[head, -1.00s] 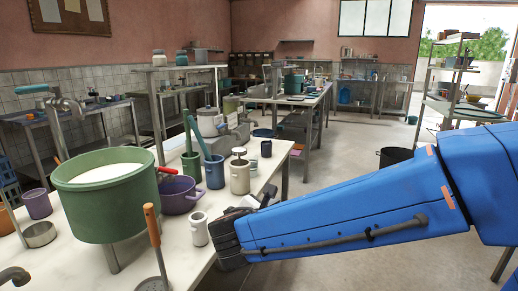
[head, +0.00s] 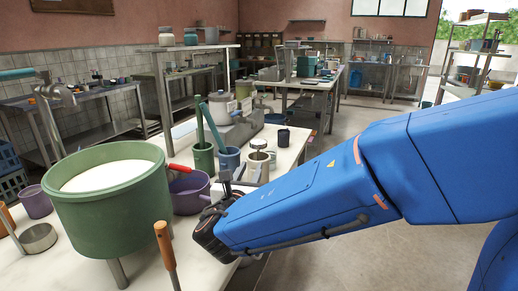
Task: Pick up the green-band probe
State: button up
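I cannot make out a green band on any probe. A green rod (head: 194,117) leans upright in a green cup (head: 203,157) on the white table. A blue rod (head: 211,127) stands in a blue cup (head: 229,159) beside it. My gripper (head: 232,188) is over the table, in front of the blue cup and right of the purple pot (head: 187,192).
A large green vat (head: 108,215) of white liquid fills the left front. An orange-handled tool (head: 164,245) stands at its right. A red-handled tool (head: 180,168) lies across the purple pot.

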aim_at(258, 153)
jog(key=w, duration=0.4)
jog(key=w+d, duration=0.1)
jog(key=w, duration=0.3)
jog(key=w+d, duration=0.1)
jog(key=w, duration=0.3)
grip_shut()
